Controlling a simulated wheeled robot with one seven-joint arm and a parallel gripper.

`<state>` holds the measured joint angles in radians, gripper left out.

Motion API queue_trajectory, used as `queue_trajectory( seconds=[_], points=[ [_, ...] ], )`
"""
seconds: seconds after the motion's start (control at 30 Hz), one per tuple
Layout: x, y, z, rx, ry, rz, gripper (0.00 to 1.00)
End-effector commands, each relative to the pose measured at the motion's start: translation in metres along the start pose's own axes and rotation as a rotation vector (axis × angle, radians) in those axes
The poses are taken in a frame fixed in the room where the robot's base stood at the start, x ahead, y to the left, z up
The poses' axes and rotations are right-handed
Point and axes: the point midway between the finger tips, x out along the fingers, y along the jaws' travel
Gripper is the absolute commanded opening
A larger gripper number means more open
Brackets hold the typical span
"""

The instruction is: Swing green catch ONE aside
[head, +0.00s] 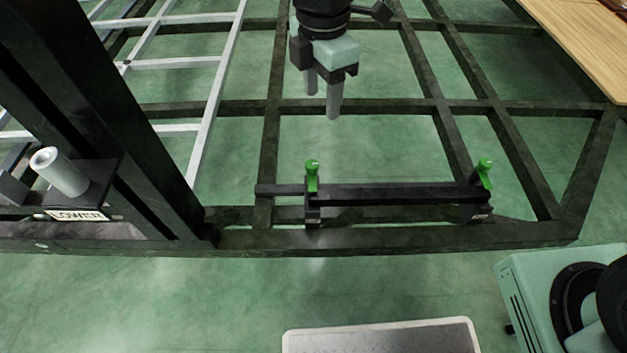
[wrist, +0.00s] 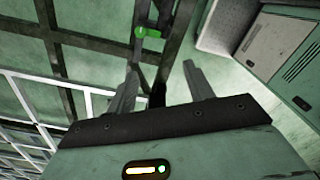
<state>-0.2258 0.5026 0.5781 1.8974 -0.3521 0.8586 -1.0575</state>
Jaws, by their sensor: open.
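Two green catches stand on a dark bar (head: 390,193) fixed along the near rail of the chassis. The left green catch (head: 312,176) is upright at the bar's left part. The right green catch (head: 484,174) leans slightly at the bar's right end. I cannot read which one is ONE. My gripper (head: 322,104) is open and empty, pointing down, above and beyond the left catch and apart from it. In the wrist view a green catch (wrist: 146,32) shows ahead of my open fingers (wrist: 160,70), between and beyond their tips.
The dark chassis frame (head: 350,107) has crossing beams with green floor between. A pale ladder-like frame (head: 215,95) lies at left. A dark post (head: 110,110) stands near a plate with a grey cylinder (head: 60,172) and a label (head: 77,215). A wooden board (head: 580,45) is at right.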

Motion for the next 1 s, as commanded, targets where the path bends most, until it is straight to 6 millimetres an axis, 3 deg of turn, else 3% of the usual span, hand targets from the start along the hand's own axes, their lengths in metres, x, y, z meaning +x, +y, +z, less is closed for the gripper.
queue_trajectory(
  seconds=[0.03, 0.1, 0.3, 0.57, 1.0],
  points=[
    [0.032, 0.014, 0.002, -0.06, 0.004, 0.001, 0.52],
    [0.048, 0.029, 0.005, -0.144, 0.004, 0.006, 0.52],
    [0.069, 0.051, 0.011, -0.268, 0.001, 0.014, 0.52],
    [0.099, 0.052, 0.011, -0.284, 0.0, 0.012, 0.52],
    [0.192, 0.053, 0.011, -0.283, 0.0, 0.011, 0.52]
  ],
)
